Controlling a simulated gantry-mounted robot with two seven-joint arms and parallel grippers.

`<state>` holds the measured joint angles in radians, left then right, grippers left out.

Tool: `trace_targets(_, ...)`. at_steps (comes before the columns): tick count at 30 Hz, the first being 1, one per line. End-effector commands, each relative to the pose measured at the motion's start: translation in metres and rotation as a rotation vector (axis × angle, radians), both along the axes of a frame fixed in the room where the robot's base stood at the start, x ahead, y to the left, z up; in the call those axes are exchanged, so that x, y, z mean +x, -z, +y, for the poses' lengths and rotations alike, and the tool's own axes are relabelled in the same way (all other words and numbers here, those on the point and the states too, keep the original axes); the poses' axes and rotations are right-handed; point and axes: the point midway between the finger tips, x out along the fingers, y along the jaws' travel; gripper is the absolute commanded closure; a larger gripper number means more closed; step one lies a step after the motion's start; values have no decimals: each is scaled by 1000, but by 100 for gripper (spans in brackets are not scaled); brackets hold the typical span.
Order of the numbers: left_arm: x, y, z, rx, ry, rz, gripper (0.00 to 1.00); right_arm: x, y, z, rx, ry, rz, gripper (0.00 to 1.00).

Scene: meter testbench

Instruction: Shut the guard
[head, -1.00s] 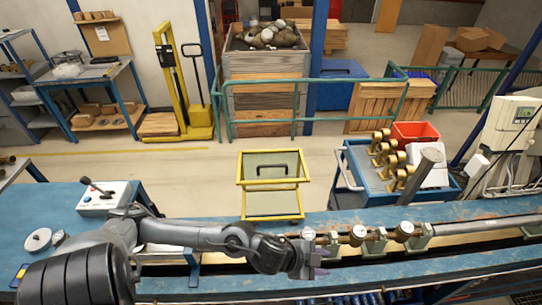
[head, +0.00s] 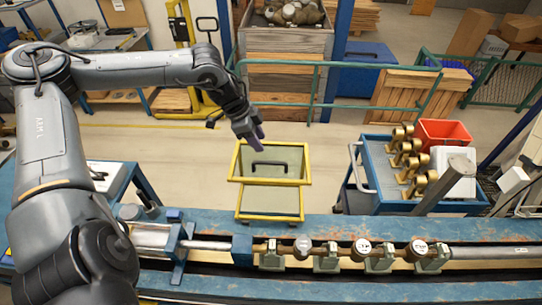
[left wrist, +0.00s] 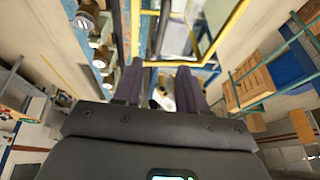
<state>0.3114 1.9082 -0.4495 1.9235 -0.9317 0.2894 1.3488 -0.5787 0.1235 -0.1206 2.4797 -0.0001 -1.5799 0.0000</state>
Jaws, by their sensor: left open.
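The guard (head: 292,159) is a yellow-framed clear cover with a dark handle (head: 270,163) on its upper panel. It stands raised at the back edge of the bench, with a second yellow-framed panel below. My left gripper (head: 257,140) is open and empty, just above the guard's top bar in the head view, left of the handle. In the left wrist view, the gripper (left wrist: 160,67) has its two dark fingers apart, with a yellow bar of the guard (left wrist: 172,63) beyond them. I cannot tell whether they touch. My right gripper is not in view.
The blue bench (head: 460,232) carries a row of brass meters (head: 361,248) on a pipe in front of the guard. A blue cart (head: 380,198) with brass parts and a red bin (head: 443,133) stands right. A green railing (head: 330,103) runs behind.

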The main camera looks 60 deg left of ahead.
Motion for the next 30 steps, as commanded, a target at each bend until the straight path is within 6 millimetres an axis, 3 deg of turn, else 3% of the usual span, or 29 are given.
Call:
trace_targets(10,18,48,-10,-8,0,3,59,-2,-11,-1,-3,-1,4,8)
trace_targets(16,27,67,-13,-6,1,-1,59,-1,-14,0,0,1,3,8)
trace_targets(30,36,93,-16,-1,1,-1,59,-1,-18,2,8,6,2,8)
